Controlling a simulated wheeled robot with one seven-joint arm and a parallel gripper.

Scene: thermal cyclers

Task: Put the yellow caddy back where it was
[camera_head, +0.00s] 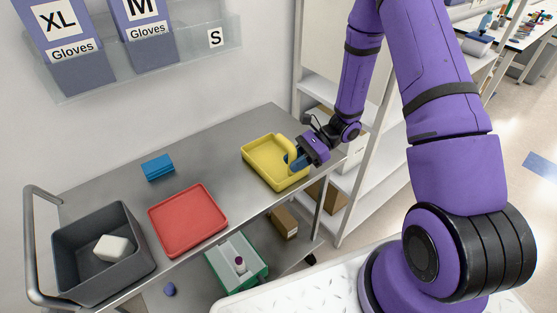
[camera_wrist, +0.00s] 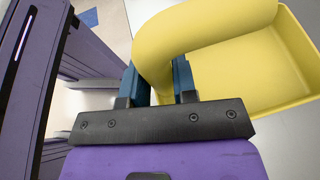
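The yellow caddy (camera_head: 264,163) is a shallow open tray with a raised loop handle at its right side. It is at the right end of the grey cart top (camera_head: 215,160), and it looks empty. I cannot tell whether it rests on the cart or hangs just above it. My gripper (camera_head: 297,160) reaches in from the right at the handle. In the wrist view, the blue fingers of my gripper (camera_wrist: 159,82) stand on both sides of the yellow handle (camera_wrist: 200,32) and look closed on it. The caddy's tray (camera_wrist: 250,75) extends to the right there.
A red tray (camera_head: 188,220), a blue block (camera_head: 158,167) and a dark grey bin (camera_head: 75,265) holding a white block (camera_head: 113,248) are on the cart. A green box (camera_head: 262,272) is on the lower shelf. White shelving (camera_head: 345,195) stands close at the right. The back middle of the cart is clear.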

